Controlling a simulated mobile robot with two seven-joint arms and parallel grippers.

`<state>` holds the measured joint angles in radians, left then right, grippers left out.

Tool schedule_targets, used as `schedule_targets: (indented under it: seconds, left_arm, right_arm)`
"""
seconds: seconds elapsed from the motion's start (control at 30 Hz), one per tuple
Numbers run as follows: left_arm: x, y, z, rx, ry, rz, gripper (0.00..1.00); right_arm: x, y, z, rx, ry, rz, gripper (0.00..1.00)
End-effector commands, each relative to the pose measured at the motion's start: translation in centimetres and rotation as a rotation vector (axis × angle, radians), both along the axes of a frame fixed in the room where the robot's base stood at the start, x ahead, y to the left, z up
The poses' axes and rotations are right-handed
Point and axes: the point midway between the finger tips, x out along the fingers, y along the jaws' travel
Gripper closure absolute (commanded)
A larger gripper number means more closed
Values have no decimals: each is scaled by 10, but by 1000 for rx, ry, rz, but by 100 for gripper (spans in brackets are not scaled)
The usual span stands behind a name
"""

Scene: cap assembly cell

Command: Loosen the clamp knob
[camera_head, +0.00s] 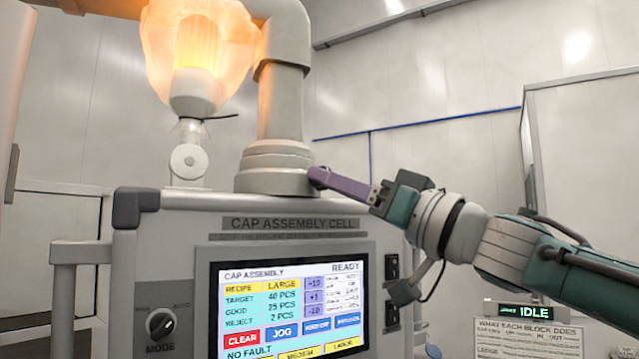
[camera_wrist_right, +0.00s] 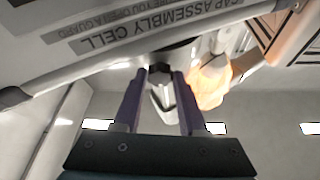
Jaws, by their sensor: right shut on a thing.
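The clamp knob (camera_wrist_right: 158,69) shows in the right wrist view as a small dark piece between the tips of my two purple fingers. My right gripper (camera_wrist_right: 159,80) is shut on it, with one finger on each side. In the head view my right gripper (camera_head: 325,180) reaches in from the right, its fingertips at the right side of the grey column's collar (camera_head: 277,172). There the fingers hide the knob. My left gripper is not in view.
The cap assembly cell's cabinet (camera_head: 180,240) stands below the column, with a lit touch screen (camera_head: 290,305) reading READY and a mode switch (camera_head: 160,323). A glowing orange lamp-like shape (camera_head: 197,45) hangs left of the column.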

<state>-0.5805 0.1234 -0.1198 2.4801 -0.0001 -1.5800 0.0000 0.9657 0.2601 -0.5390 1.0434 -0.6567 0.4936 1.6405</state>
Motion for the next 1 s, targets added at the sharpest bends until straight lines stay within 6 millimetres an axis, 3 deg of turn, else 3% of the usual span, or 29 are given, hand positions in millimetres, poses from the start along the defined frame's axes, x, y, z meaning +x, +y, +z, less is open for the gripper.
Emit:
schedule_targets:
  seconds: [0.37,0.8,1.0]
  left_arm:
    - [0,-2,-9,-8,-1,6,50]
    - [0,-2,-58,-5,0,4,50]
    - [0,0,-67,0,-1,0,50]
  right_arm:
    - [0,0,-2,-26,-35,1,100]
    - [3,-3,-5,-218,-281,-2,100]
    - [4,-3,0,-295,-379,-1,100]
